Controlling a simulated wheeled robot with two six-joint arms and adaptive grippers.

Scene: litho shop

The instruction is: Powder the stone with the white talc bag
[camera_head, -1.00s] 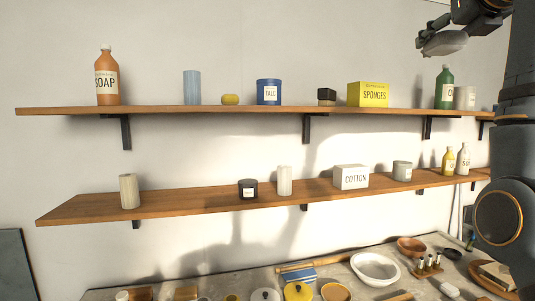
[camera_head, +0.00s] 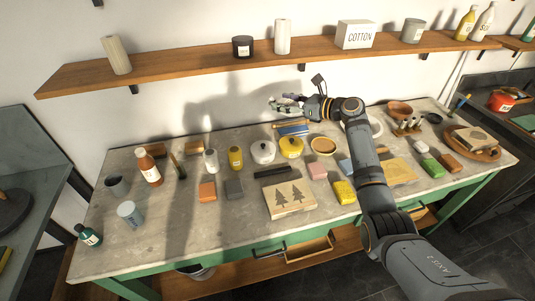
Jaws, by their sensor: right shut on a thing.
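The stone (camera_head: 289,200) is a pale tan slab with two dark tree drawings on its top. It lies flat near the front middle of the bench. My right gripper (camera_head: 284,104) is raised above the back of the bench, in front of the wall, up and behind the stone. It is shut on a small pale thing, which looks like the white talc bag, mostly hidden by the fingers. The gripper is well apart from the stone. My left gripper is not in view.
The grey-topped bench (camera_head: 150,230) is crowded. A black bar (camera_head: 272,172), a pink block (camera_head: 317,170) and a yellow sponge (camera_head: 344,192) lie around the stone. White (camera_head: 262,151) and yellow (camera_head: 291,147) lidded pots stand behind it. A shelf (camera_head: 190,62) runs above.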

